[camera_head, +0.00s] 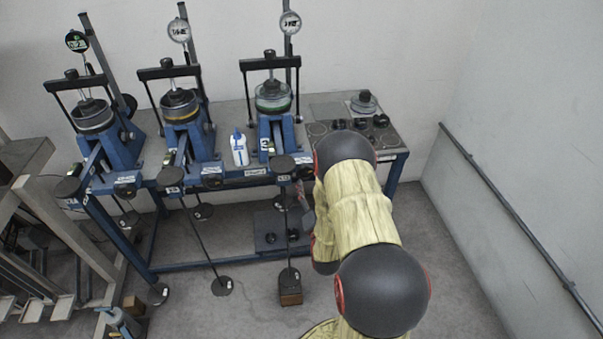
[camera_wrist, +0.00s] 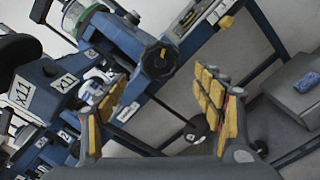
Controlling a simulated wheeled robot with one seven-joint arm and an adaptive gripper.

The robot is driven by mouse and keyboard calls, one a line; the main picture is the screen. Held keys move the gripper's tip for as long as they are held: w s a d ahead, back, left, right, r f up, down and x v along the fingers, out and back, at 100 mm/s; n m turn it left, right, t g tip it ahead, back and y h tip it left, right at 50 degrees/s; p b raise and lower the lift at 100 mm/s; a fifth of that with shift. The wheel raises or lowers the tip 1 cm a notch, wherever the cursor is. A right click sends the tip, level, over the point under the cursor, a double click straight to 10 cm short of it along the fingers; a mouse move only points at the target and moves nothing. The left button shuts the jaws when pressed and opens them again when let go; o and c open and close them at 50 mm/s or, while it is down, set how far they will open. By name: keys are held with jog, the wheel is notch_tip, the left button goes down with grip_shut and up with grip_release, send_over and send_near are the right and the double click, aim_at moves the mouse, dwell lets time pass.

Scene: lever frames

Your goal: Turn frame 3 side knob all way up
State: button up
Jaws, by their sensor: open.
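The rightmost blue lever frame (camera_head: 268,128) stands at the table's front edge, with a glass cell on top. Its black side knob (camera_wrist: 158,60), with lobed edges and a small yellowish centre mark, faces the wrist camera in the upper middle of the wrist view. In the head view the knob (camera_head: 303,171) is small and close to my arm. My gripper (camera_wrist: 161,78) is open, with yellow-padded fingers spread to the left and right below the knob. The knob appears beyond the fingertips, and I see no contact. My arm mostly hides the gripper in the head view.
Two similar frames (camera_head: 188,135) (camera_head: 117,145) stand further left. A white bottle (camera_head: 240,149) stands between frames. Hanging weights (camera_head: 290,276) are below the table front.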

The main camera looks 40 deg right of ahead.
aim_at(306, 173)
jog(key=x, duration=0.9)
jog(key=shift+w, duration=0.15)
jog(key=shift+w+d, duration=0.1)
jog(key=shift+c, duration=0.3)
jog(key=shift+r, duration=0.2)
jog(key=c, duration=1.5)
